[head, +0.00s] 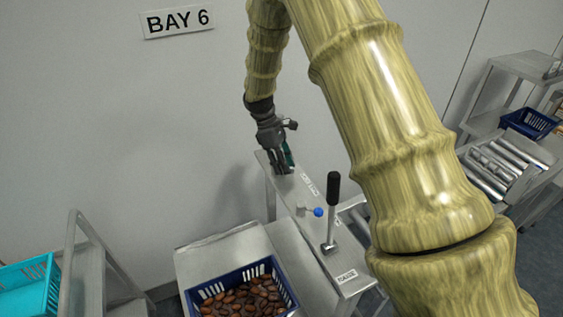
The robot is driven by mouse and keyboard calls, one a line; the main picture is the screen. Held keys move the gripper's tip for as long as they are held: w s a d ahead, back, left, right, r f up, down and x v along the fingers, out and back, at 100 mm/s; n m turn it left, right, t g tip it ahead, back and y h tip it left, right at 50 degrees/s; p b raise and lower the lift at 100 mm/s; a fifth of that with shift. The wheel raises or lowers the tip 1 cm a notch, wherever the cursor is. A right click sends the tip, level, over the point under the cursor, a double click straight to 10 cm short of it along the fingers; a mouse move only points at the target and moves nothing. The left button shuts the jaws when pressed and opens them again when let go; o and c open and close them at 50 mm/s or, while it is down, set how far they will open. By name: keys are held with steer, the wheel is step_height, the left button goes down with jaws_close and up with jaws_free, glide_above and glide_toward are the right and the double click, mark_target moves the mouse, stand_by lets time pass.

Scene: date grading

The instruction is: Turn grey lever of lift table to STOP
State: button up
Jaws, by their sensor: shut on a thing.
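My gripper (281,160) points down at the far end of a narrow metal console (320,262). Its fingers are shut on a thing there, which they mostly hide. By its place on the console it appears to be the grey lever, but its angle cannot be read. A teal-green strip shows at the right side of the fingers. Small white labels (310,185) lie on the console just in front of the gripper. Their lettering is too small to read, so I cannot tell which marks STOP.
A tall lever with a black grip (333,187) and a blue ball knob (318,212) stand nearer on the console. A blue crate (196,297) of dates is at the front. A turquoise crate (30,287) is left; a roller conveyor (497,165) and dark blue crate (530,122) are right.

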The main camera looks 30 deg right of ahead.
steer(key=shift+s+m, duration=0.1)
steer(key=shift+m, duration=0.4)
steer(key=shift+a+f, duration=0.1)
steer(key=o, duration=0.9)
steer(key=shift+w+r, duration=0.2)
steer(key=shift+r, duration=0.25)
steer(key=v, duration=1.1)
steer(key=shift+w, duration=0.15)
steer(key=shift+f, duration=0.1)
